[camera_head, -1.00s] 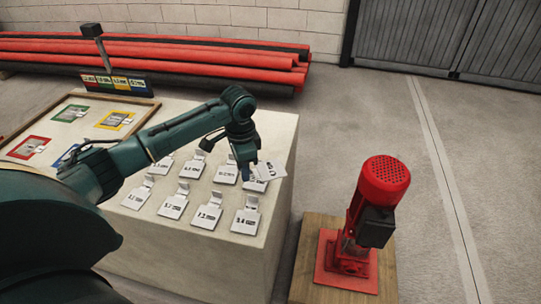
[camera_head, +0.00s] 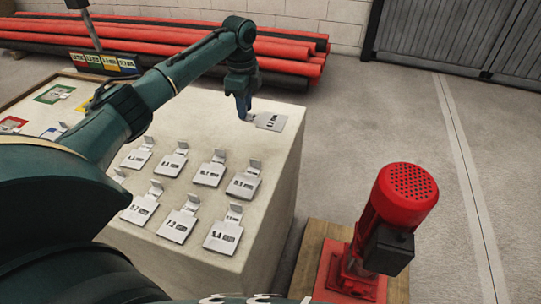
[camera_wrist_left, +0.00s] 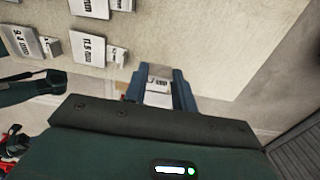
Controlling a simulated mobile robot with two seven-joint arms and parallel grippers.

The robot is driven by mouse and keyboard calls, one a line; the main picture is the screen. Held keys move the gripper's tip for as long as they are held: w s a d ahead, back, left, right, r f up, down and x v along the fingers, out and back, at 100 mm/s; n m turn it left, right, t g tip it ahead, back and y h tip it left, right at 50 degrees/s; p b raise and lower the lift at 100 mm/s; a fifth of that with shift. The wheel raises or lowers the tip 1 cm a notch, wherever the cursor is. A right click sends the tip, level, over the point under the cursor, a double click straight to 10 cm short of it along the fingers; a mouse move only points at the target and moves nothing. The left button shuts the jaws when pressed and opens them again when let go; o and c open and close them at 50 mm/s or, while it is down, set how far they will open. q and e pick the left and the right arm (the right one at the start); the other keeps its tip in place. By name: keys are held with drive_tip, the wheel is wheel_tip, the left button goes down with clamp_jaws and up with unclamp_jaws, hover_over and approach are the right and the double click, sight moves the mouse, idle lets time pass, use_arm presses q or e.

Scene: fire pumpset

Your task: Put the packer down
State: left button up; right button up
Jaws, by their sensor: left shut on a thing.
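My left gripper (camera_head: 244,112) is shut on a packer, a flat pale grey plate with a dark printed label (camera_head: 270,121). The packer is roughly level over the back right part of the pale table block (camera_head: 285,160), by its edge. I cannot tell whether it touches the top. In the left wrist view, the packer (camera_wrist_left: 158,98) shows between the blue fingers of the left gripper (camera_wrist_left: 160,80), its label partly hidden. Several similar packers with upright tabs, such as one (camera_head: 243,186), lie in rows nearer the front. My right gripper is not in view.
A framed board with coloured squares (camera_head: 55,93) lies on the table's left, with a coloured label strip (camera_head: 103,63) behind it. A red pump (camera_head: 405,195) stands on a wooden base to the right. Red and black pipes (camera_head: 290,50) lie behind. The table top around the held packer is clear.

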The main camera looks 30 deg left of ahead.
use_arm(q)
wheel_tip(320, 180, down, 11)
drive_tip(key=shift+w+r+b, duration=0.1)
drive_tip(key=shift+r+b, duration=0.1)
drive_tip(key=shift+b, duration=0.55)
drive_tip(key=shift+f, duration=0.2)
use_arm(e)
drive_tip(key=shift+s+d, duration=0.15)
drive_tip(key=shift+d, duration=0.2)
use_arm(q)
drive_tip(key=shift+f, duration=0.1)
drive_tip(key=o, duration=1)
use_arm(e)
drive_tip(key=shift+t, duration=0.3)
